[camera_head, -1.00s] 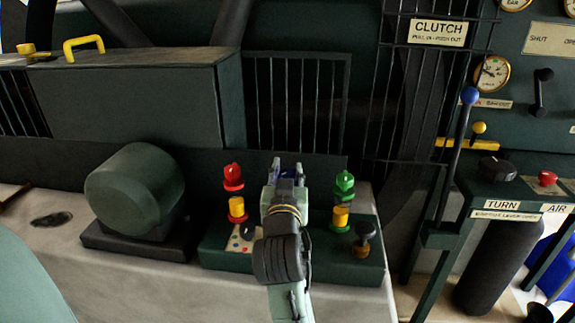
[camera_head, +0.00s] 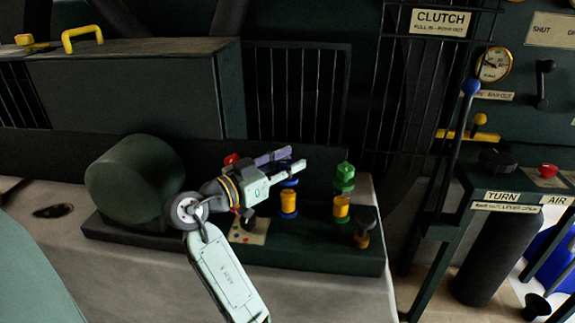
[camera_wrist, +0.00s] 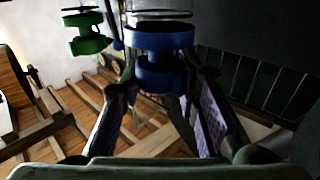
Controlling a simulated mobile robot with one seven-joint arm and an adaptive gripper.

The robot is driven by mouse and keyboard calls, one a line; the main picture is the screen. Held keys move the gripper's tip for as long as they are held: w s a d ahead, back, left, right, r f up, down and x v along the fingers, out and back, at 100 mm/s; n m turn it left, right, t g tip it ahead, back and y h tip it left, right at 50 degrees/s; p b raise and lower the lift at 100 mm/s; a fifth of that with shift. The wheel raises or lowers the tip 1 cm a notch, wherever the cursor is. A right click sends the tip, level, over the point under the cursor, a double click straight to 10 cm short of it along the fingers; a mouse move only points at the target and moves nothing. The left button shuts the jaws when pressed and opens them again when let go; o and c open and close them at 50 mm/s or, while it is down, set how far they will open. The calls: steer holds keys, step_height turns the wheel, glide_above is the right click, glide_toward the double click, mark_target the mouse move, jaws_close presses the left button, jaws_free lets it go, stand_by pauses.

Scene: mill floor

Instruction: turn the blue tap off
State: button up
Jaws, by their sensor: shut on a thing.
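The blue tap (camera_head: 288,213) stands on the dark green base between the red and green taps, with a yellow body and a blue foot. My gripper (camera_head: 296,159) reaches across from the left at the height of its blue handle and is shut on it. The fingers hide part of the handle in the head view. In the wrist view the blue handle (camera_wrist: 161,75) sits between my two fingers, near their tips. How far the handle is turned is hard to tell.
The green tap (camera_head: 344,180) stands close on the right. The red tap (camera_head: 231,159) is mostly hidden behind my gripper. A small dark knob (camera_head: 362,232) stands at the base's right end. A rounded green housing (camera_head: 135,180) is on the left, and a barred guard (camera_head: 295,95) is behind.

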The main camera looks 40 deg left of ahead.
steer(key=shift+m+h, duration=0.4)
steer(key=shift+h, duration=0.3)
steer(key=o, duration=1.2)
steer(key=shift+c, duration=0.2)
steer(key=shift+s, duration=0.1)
steer(key=v, duration=1.1)
steer(key=shift+s+r, duration=0.2)
steer(key=shift+s, duration=0.2)
